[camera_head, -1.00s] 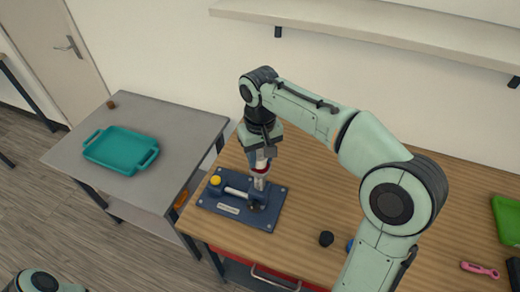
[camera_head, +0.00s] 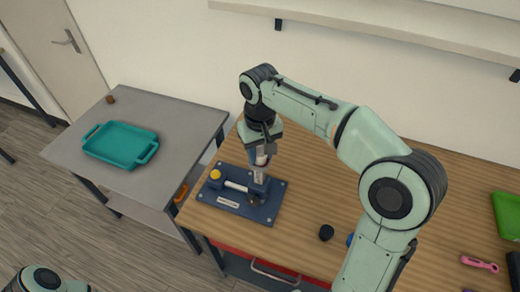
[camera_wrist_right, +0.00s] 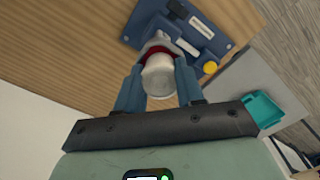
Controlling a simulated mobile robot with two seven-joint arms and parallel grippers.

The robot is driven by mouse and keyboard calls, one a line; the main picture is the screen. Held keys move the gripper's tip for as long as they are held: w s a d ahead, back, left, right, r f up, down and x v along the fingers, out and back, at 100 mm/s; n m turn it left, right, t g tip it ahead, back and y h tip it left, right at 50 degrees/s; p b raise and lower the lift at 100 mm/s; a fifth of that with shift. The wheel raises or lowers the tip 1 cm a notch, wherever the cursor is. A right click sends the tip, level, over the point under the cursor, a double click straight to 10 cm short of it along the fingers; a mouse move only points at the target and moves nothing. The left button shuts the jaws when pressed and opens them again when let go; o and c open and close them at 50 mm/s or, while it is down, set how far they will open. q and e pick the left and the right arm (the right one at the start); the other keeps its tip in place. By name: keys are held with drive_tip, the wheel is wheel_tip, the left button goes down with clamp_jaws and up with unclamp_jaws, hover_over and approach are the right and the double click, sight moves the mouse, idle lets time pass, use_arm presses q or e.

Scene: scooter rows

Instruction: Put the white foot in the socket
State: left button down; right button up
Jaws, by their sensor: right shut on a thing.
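My right gripper (camera_head: 262,153) points down over the blue fixture plate (camera_head: 232,211) on the wooden table. It is shut on the white foot, a round white piece that shows between the fingers in the wrist view (camera_wrist_right: 160,76). A red band sits at the foot's far end in that view, with a grey part beyond. In the head view the held piece is above the right block of the fixture. The socket is hidden under it, and I cannot tell whether they touch. The plate also shows in the wrist view (camera_wrist_right: 218,44). My left gripper is out of view.
The fixture carries a yellow knob (camera_head: 215,175) and a white rod (camera_head: 236,186). A black round piece (camera_head: 326,232) lies to the right. A teal tray (camera_head: 148,157) stands on the grey table. A pink tool (camera_head: 480,264) and green bin (camera_head: 508,214) are far right.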

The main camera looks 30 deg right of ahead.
sight(260, 152)
drive_tip(key=o, duration=1.2)
wheel_tip(260, 152, up, 13)
drive_tip(key=shift+r, duration=0.15)
